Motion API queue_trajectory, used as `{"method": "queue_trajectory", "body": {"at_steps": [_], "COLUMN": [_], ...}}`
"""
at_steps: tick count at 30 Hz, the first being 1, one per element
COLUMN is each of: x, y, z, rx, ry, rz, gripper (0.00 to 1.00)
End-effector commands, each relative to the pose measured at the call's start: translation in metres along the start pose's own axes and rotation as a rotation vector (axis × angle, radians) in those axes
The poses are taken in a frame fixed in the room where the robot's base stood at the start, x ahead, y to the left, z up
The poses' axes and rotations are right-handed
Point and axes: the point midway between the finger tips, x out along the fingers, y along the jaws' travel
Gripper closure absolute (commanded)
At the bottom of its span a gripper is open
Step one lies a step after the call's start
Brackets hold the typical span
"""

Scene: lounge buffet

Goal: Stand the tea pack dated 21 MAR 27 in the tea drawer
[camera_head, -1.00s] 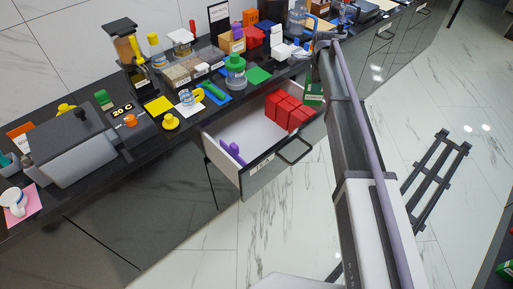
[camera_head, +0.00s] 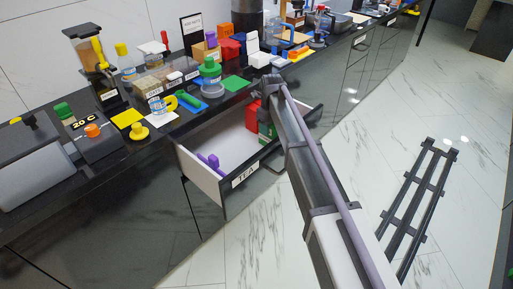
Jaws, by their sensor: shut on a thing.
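The tea drawer (camera_head: 213,197) is pulled out of the counter, with a TEA label on its front. Red packs (camera_head: 252,114) stand at its right end, partly hidden behind my arm. Small purple items (camera_head: 209,161) lie at its left end. A green tea pack (camera_head: 266,130) shows beside my arm, over or in the right part of the drawer; I cannot tell whether it touches the floor. My gripper is shut on this green pack, but its fingers are mostly hidden behind my arm. The date is too small to read.
The counter above the drawer holds a green-lidded jar (camera_head: 210,72), a blue tray (camera_head: 190,103), a yellow knob-like item (camera_head: 139,131) and a dispenser (camera_head: 92,62). The drawer handle (camera_head: 272,163) sticks out in front. The drawer's middle floor is clear.

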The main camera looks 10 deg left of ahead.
Motion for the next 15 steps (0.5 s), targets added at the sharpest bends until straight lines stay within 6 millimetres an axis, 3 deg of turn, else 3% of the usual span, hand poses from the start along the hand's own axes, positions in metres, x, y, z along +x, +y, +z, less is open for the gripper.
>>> {"method": "queue_trajectory", "body": {"at_steps": [1, 2, 7, 12, 15], "x": [0.028, 0.033, 0.034, 0.068, 0.073], "y": [0.000, 0.000, 0.000, 0.000, 0.000], "z": [0.000, 0.000, 0.000, 0.000, 0.000], "rx": [0.000, -0.001, -0.001, -0.002, -0.002], "ry": [0.000, 0.000, 0.000, 0.000, 0.000], "rz": [0.000, 0.000, 0.000, 0.000, 0.000], "gripper": [0.77, 0.77, 0.77, 0.77, 0.77]}}
